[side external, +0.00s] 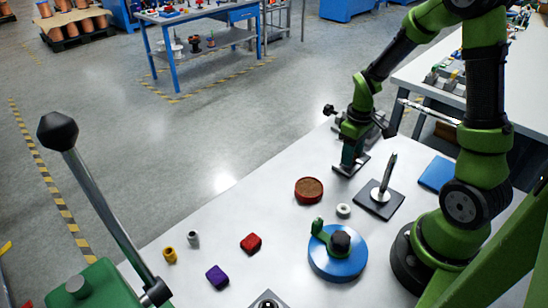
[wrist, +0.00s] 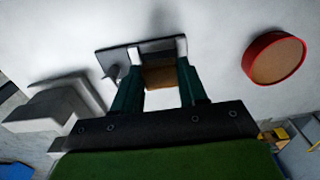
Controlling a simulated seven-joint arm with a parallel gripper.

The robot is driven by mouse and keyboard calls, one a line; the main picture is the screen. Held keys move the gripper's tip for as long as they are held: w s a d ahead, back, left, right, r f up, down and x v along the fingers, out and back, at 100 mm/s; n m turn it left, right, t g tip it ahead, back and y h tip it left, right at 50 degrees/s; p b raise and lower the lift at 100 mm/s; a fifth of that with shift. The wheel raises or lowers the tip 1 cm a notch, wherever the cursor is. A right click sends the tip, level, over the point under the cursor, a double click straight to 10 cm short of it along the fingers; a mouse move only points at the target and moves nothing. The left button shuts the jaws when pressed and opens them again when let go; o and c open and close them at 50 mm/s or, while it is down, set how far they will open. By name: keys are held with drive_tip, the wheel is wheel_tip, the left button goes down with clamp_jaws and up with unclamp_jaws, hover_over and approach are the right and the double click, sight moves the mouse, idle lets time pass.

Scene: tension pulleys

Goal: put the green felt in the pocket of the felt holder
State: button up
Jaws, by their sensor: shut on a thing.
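My gripper (side external: 349,164) is low over the far part of the table. In the wrist view its two dark green fingers (wrist: 159,68) stand apart, shut on a brown, block-like thing (wrist: 160,77) between their tips. A dark grey plate (wrist: 113,58) lies just beyond the tips; in the side view dark parts there are mostly hidden by the gripper. I cannot tell whether this plate belongs to the felt holder. No separate green felt shows clearly in either view.
A red round dish with a brown inside (side external: 309,189) is nearby, also in the wrist view (wrist: 274,58). A spindle on a dark plate (side external: 380,197), a white ring (side external: 343,210) and a blue disc (side external: 338,262) stand closer. Red (side external: 251,243) and purple (side external: 217,277) blocks lie at front left.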

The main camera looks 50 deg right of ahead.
drive_tip(key=shift+f, duration=0.3)
drive_tip(key=shift+f, duration=0.25)
drive_tip(key=o, duration=0.9)
drive_tip(key=shift+o, duration=0.2)
wheel_tip(320, 180, up, 12)
drive_tip(key=s+a+r+m+t+y, duration=0.1)
drive_tip(key=s+a+r+m+t, duration=0.1)
drive_tip(key=a+r, duration=0.3)
drive_tip(key=s+a+r+m+t+y, duration=0.1)
drive_tip(key=a+r+t, duration=0.4)
drive_tip(key=a, duration=0.6)
drive_tip(key=s+m, duration=0.1)
drive_tip(key=s, duration=0.1)
drive_tip(key=shift+s+a+r, duration=0.15)
drive_tip(key=shift+s+a, duration=0.2)
drive_tip(key=shift+a, duration=0.05)
